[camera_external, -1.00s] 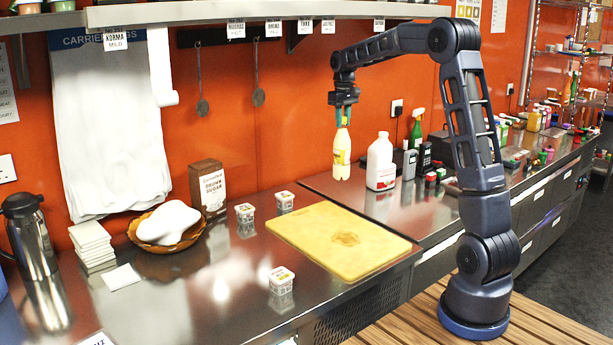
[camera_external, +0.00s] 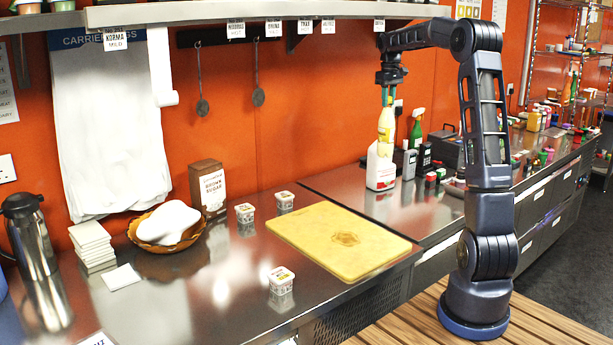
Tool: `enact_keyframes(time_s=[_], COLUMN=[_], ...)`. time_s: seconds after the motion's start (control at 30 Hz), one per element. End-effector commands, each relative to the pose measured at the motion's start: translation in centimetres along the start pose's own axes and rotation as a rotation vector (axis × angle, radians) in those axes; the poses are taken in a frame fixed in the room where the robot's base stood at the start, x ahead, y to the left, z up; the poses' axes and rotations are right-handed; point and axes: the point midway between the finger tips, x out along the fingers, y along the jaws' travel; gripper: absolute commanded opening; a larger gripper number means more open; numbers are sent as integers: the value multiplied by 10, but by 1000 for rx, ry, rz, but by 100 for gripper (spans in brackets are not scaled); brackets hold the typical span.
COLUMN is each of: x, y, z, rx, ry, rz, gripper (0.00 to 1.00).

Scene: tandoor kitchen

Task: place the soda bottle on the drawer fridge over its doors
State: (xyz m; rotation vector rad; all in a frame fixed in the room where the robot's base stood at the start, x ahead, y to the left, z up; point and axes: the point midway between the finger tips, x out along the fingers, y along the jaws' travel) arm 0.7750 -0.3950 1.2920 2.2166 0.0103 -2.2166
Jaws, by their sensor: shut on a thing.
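The soda bottle (camera_external: 386,124) is yellowish with a pale label and a green top. My gripper (camera_external: 387,97) is shut on its top and holds it upright in the air. In the picture the bottle's lower part overlaps the white jug (camera_external: 380,168); I cannot tell whether they touch or how far apart they are. The drawer fridge seems to be the steel counter with drawer fronts (camera_external: 531,215) on the right. Its steel top (camera_external: 408,208) is bare in front of the jug.
A yellow cutting board (camera_external: 338,240) lies on the near counter. Small tubs (camera_external: 281,280) stand around it. A shelf (camera_external: 270,12) overhangs the wall side.

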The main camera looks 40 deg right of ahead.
Motion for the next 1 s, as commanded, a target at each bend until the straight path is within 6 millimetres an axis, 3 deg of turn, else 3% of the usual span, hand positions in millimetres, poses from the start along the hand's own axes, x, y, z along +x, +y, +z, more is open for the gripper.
enact_keyframes(time_s=[0.6,1.0], x=[124,154], y=[0,0], z=[0,0], rx=[1,1], ry=[-2,-1], rz=[-2,0], gripper=[0,0])
